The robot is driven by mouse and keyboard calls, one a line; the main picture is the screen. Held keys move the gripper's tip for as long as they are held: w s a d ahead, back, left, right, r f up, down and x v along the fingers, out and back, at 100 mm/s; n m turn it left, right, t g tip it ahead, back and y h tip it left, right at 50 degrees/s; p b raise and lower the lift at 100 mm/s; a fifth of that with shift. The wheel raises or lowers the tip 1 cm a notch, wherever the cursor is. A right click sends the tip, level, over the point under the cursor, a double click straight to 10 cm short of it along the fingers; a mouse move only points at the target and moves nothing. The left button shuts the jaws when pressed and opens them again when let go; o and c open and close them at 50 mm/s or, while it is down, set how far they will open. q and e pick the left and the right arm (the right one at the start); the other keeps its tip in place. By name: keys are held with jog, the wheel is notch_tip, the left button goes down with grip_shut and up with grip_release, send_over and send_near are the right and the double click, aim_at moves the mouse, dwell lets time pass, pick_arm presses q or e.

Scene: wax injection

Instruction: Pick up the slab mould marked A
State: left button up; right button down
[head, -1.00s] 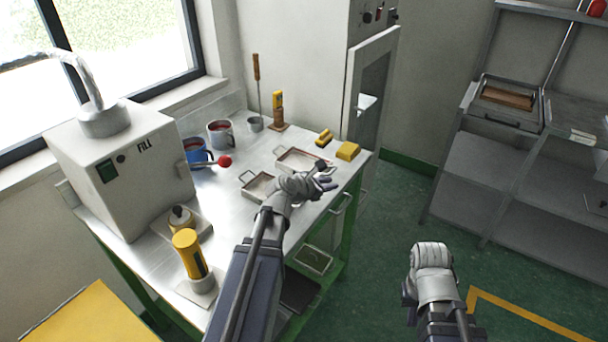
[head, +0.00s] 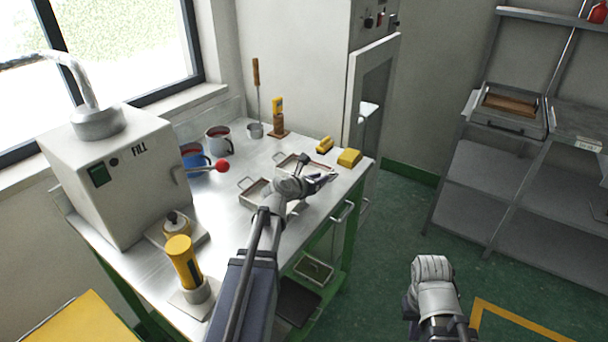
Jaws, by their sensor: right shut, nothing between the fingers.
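Two shallow metal moulds with loop handles lie on the steel bench. One mould (head: 253,194) is left of my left gripper (head: 328,179); the other mould (head: 286,161) is just behind it. My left wrist hides part of both, and no letter A is readable on either. My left gripper is above the bench near its right edge, fingers pointing right; the gap between them is unclear. A similar tray-like mould (head: 313,267) lies on the shelf below. My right gripper (head: 432,268) is shut and empty, over the floor away from the bench.
A FILL machine (head: 125,185) with a red-knobbed lever (head: 222,166) stands at the bench's left. A grey rack (head: 490,165) stands right; the floor between is open.

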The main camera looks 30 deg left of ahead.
pick_arm(q)
jog(key=b+x, duration=0.1)
jog(key=x, duration=0.3)
jog(key=shift+w+d+f, duration=0.15)
jog(key=shift+w, duration=0.15)
jog(key=shift+s, duration=0.1)
grip_shut()
dwell(1.0)
